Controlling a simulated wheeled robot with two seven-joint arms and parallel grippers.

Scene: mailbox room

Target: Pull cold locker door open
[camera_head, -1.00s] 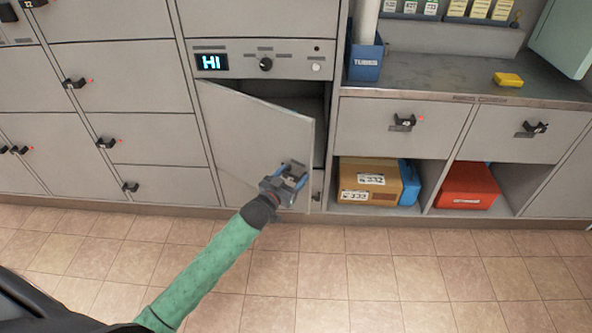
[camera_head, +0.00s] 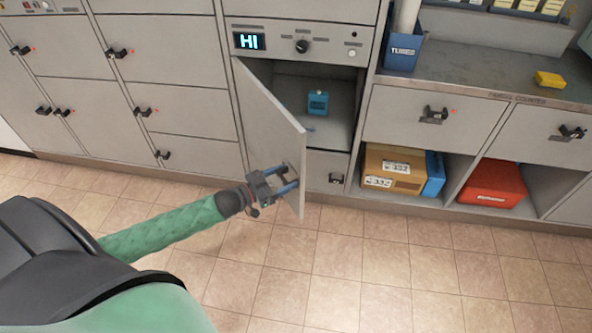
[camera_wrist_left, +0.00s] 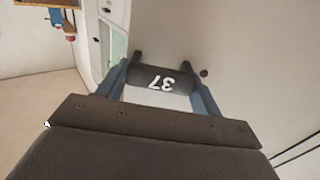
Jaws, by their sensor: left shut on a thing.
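My left gripper (camera_head: 288,180) is shut on the door's dark handle near the free edge. Inside the cold locker (camera_head: 340,92) a small blue box (camera_head: 318,102) stands on the compartment floor. My right gripper is not in view.
A closed drawer (camera_head: 328,172) with a dark handle lies below the opening. To the right are a counter (camera_head: 480,78), a cardboard box (camera_head: 400,170) and a red box (camera_head: 492,186) in open bays. The tiled floor in front is clear.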

